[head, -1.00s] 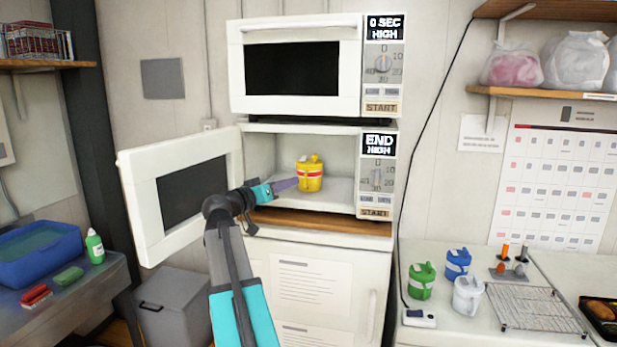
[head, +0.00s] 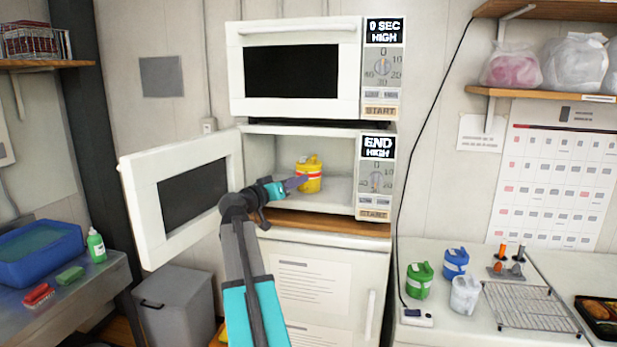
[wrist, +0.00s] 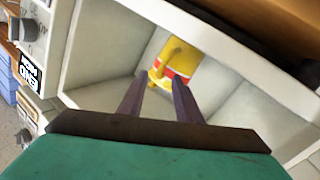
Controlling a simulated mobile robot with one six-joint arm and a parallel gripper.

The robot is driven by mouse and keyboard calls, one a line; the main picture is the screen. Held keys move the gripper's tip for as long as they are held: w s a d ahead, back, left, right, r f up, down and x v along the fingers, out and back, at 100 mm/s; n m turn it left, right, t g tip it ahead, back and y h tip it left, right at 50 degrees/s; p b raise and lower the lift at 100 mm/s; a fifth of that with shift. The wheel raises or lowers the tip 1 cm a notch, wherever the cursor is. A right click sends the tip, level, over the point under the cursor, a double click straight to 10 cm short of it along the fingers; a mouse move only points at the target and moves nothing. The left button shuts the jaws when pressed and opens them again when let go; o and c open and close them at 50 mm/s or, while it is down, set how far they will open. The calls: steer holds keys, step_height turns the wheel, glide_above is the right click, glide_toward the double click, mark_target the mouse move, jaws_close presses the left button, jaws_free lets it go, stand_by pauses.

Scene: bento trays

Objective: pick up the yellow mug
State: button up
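The yellow mug (head: 309,176) has a red and white band and stands inside the open lower microwave (head: 335,190). It also shows in the wrist view (wrist: 178,60), upside down in that tilted picture. My gripper (head: 303,181) reaches in through the microwave opening from the left, its fingertips at the mug's left side in the head view. In the wrist view my gripper (wrist: 158,82) has its two dark fingers apart with nothing held. The mug lies just beyond the fingertips, partly lined up with the gap. I cannot tell whether a finger touches it.
The microwave door (head: 185,195) hangs open to the left of my arm. An upper microwave (head: 300,68) sits above. The microwave's side walls are close around the gripper. Green (head: 419,280), blue (head: 456,263) and white (head: 465,295) mugs stand on the right counter.

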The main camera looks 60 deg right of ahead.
steer(key=shift+s+d+p, duration=0.1)
steer(key=shift+d+p, duration=0.2)
steer(key=shift+d, duration=0.85)
steer(key=shift+c, duration=0.4)
jaws_close()
steer(key=shift+r, duration=0.1)
